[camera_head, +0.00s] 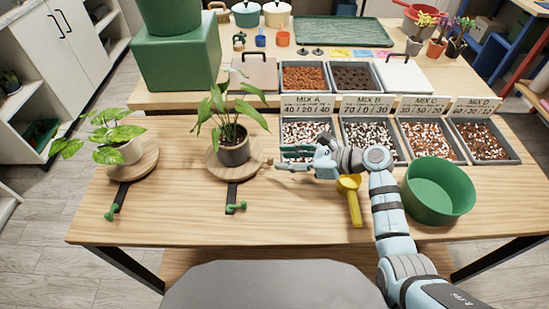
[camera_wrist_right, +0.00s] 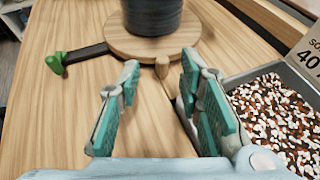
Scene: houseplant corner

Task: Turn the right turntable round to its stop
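The right turntable (camera_head: 256,157) is a round wooden disc bearing a dark pot with a leafy plant (camera_head: 234,148). A small wooden peg (camera_wrist_right: 162,67) stands out from its rim on the side facing my right gripper. A dark bar with a green knob (camera_head: 237,207) reaches from under the disc toward the table's front; the knob also shows in the wrist view (camera_wrist_right: 57,62). My right gripper (camera_head: 283,158) is open and empty, right of the disc. In the wrist view (camera_wrist_right: 160,78) the peg lies between and just beyond its fingertips, with no contact visible. My left gripper is not in view.
A left turntable (camera_head: 146,165) with another plant stands to the left. Trays of potting mix (camera_head: 307,133) line the back right. A yellow scoop (camera_head: 351,200) and a green bowl (camera_head: 438,190) are near my right arm. The table front is mostly clear.

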